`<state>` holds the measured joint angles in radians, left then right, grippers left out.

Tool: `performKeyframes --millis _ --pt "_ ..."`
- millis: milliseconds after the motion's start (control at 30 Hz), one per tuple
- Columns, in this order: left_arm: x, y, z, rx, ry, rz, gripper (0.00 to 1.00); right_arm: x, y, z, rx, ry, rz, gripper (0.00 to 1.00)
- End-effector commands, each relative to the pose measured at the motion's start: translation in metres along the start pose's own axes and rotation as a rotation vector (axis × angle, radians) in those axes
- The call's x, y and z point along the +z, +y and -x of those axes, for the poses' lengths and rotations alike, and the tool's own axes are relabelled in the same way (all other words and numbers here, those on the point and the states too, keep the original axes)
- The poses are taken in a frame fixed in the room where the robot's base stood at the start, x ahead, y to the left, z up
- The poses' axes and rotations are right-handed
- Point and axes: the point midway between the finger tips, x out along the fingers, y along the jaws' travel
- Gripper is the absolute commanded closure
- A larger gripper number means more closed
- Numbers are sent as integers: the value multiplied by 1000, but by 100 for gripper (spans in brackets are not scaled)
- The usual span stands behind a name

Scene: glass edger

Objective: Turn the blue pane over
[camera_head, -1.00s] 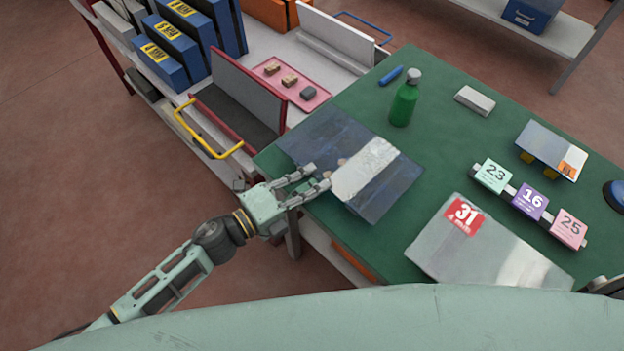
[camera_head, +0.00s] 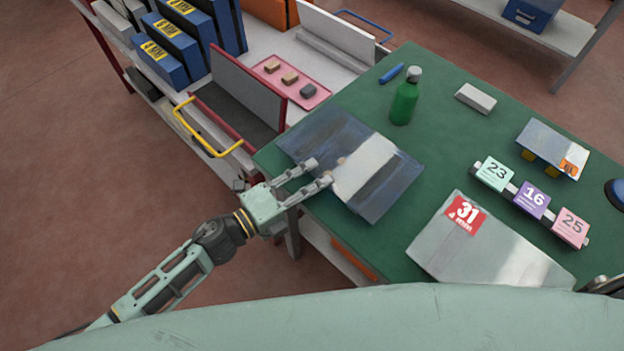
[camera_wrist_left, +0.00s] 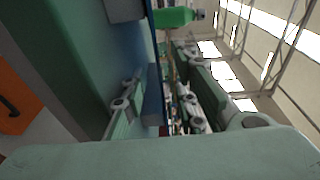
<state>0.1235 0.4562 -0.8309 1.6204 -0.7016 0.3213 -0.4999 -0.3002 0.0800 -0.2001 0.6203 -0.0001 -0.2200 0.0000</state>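The blue pane (camera_head: 375,206) lies on the left part of the green table, near its left edge, with a pale reflection across it. My left gripper (camera_head: 320,172) is at the pane's left side, its two fingers pointing over it in the head view. In the left wrist view the fingers (camera_wrist_left: 158,92) are apart, with a blue edge (camera_wrist_left: 153,95), likely the pane's, between them. A gap shows beside the upper finger; whether the other finger touches the pane is unclear.
On the green table (camera_head: 445,150) are a green bottle (camera_head: 404,98), a blue marker (camera_head: 391,74), a white block (camera_head: 475,97), numbered cards (camera_head: 531,199) and a grey pane labelled 31 (camera_head: 480,245). A rack with a yellow handle (camera_head: 205,140) stands behind left.

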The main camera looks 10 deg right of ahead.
Motion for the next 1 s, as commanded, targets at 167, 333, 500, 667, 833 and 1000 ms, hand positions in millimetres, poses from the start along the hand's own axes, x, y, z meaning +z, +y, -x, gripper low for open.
performKeyframes --millis 167,333,500,667,833,1000 --pt "0 3 5 5 -2 1 73 0 2 0 2 0 1 100" --pt "0 3 29 7 -2 0 73 0 1 0 1 0 0 100" --pt "-1 2 66 6 0 1 73 0 0 0 0 0 0 100" --pt "0 2 96 5 -1 1 73 0 0 0 0 0 0 100" --pt "0 1 115 2 -1 2 73 0 0 0 0 0 0 100" --pt "0 0 121 0 0 0 73 0 0 0 0 0 0 100"
